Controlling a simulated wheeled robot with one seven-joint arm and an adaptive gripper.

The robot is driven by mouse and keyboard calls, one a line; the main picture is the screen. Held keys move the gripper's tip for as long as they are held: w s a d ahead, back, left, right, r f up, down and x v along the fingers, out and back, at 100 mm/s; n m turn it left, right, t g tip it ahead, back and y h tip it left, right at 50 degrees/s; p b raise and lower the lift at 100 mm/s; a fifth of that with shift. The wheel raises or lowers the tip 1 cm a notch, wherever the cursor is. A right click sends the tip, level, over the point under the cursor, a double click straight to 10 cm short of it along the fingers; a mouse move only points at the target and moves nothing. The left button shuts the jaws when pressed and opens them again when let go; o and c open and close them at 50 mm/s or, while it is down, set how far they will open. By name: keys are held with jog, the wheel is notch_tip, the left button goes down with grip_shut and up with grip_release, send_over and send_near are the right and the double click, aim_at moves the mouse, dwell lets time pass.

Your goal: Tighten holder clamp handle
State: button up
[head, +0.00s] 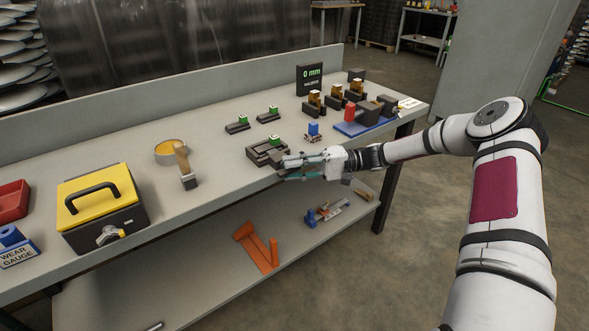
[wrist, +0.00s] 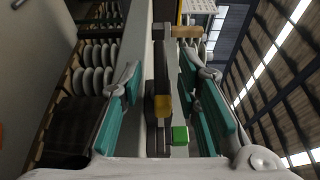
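A dark holder (head: 262,152) with a green block (head: 274,140) on it stands near the front edge of the workbench. My gripper (head: 284,169) reaches in from the right, with its fingertips close to the holder's right front side. In the wrist view, the teal-padded fingers (wrist: 164,88) are spread wide on both sides of a dark narrow part (wrist: 160,68). An orange-yellow block (wrist: 162,105) and a green block (wrist: 180,135) show in the gap. I cannot make out the clamp handle clearly, or whether a finger touches the holder.
A brush (head: 186,165) and a yellow-lidded toolbox (head: 102,205) stand left on the bench (head: 215,205). Two small dark holders (head: 238,126) lie behind.

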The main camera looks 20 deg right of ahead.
jog(key=s+d, duration=0.1)
jog(key=d, duration=1.1)
jog(key=shift+f, duration=0.1)
jog(key=shift+a, duration=0.1)
jog(key=s+a+r+n+g+h, duration=0.2)
jog(key=s+a+r+g+h, duration=0.3)
jog(key=s+a+r+h, duration=0.85)
jog(key=s+r+m+t+h, duration=0.1)
jog(key=s+t+h, duration=0.1)
jog(key=s, duration=1.2)
jog(key=s+r+t+h, duration=0.2)
jog(key=s+t+h, duration=0.1)
jog(key=s, duration=1)
notch_tip(320, 180, up, 17)
jog(key=t+p, duration=0.3)
jog(key=p, duration=1.3)
jog(key=shift+s+d+r, duration=0.15)
jog(key=shift+d, duration=0.25)
